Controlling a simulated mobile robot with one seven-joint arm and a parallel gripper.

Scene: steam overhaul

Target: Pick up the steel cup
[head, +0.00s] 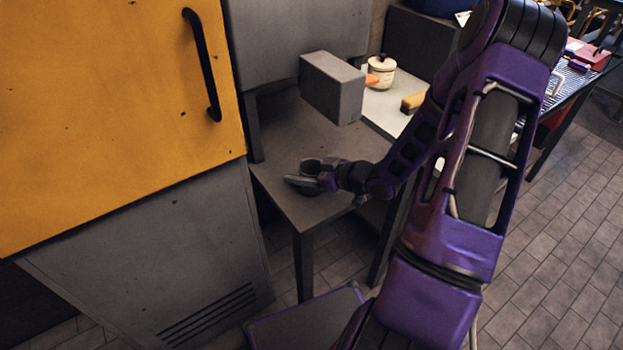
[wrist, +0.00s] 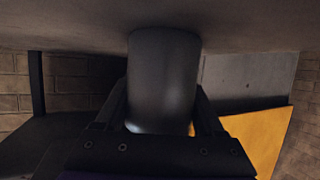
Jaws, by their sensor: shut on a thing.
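The steel cup (wrist: 163,82) is a dark grey, smooth cylinder in the middle of the wrist view. It sits between the two fingers of my gripper (wrist: 160,115), which is shut on it. In the wrist view one end of the cup meets the grey table surface (wrist: 75,22), or is very close to it. In the head view my gripper (head: 308,182) is low over the front part of the small grey table (head: 285,135). The cup (head: 311,166) shows only in part there, mostly hidden by the gripper.
A grey box (head: 331,88) stands behind the gripper on the table. A yellow cabinet door (head: 110,110) with a black handle is at the left. A lidded cream pot (head: 381,71) and a yellow-brown brush-like object (head: 412,102) are on the pale surface at the back right.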

